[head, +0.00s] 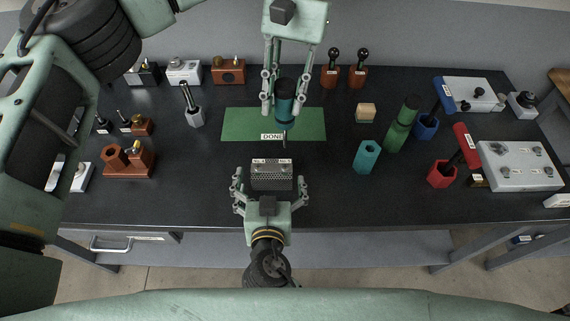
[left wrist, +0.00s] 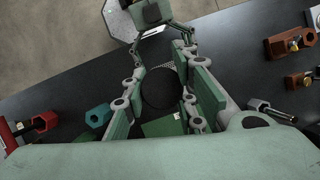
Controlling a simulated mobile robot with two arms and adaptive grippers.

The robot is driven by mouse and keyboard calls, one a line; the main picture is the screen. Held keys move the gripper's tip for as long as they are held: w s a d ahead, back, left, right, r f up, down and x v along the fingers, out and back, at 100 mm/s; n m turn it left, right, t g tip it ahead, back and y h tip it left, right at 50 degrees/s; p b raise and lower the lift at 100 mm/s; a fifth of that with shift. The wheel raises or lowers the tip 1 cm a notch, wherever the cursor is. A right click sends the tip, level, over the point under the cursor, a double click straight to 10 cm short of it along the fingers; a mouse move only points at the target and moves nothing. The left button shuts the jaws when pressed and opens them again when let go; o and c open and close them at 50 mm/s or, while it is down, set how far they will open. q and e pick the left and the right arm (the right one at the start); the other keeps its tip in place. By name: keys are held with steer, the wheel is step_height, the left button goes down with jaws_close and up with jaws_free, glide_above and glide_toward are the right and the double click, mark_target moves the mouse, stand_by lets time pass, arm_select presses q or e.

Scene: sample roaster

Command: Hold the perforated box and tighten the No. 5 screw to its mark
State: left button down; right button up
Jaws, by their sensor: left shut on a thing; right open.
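The perforated box (head: 271,181) is a small grey block with a hole pattern, standing on the black table in front of the green mat. Small white labels sit on its top edge, too small to read surely. My right gripper (head: 270,193) comes from the front edge, open, with its fingers beside the box's left and right ends. My left gripper (head: 284,108) is shut on a teal and dark screwdriver (head: 285,104), held tip down above the mat, behind the box. In the left wrist view the screwdriver's dark round end (left wrist: 161,89) shows between the fingers. The screw itself is not distinguishable.
The green mat (head: 235,124) is labelled DONE. Teal (head: 367,157), green, blue and red holders stand to the right, near a grey plate (head: 520,177). Brown and white blocks stand at the left and back. The table around the box is clear.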

steer(key=v, duration=0.9)
steer(key=s+a+f+n+g+y, duration=0.35)
steer(key=s+f+n, duration=0.2)
steer(key=f, duration=0.45)
steer(key=s+d+f+g, duration=0.1)
steer(key=s+d+f, duration=0.1)
steer(key=f, duration=0.6)
steer(key=s+d+f+n+g, duration=0.1)
steer(key=d+f, duration=0.3)
steer(key=f, duration=0.4)
steer(key=shift+s+f+g, duration=0.2)
steer(key=shift+s+g, duration=0.25)
steer(key=shift+s, duration=0.3)
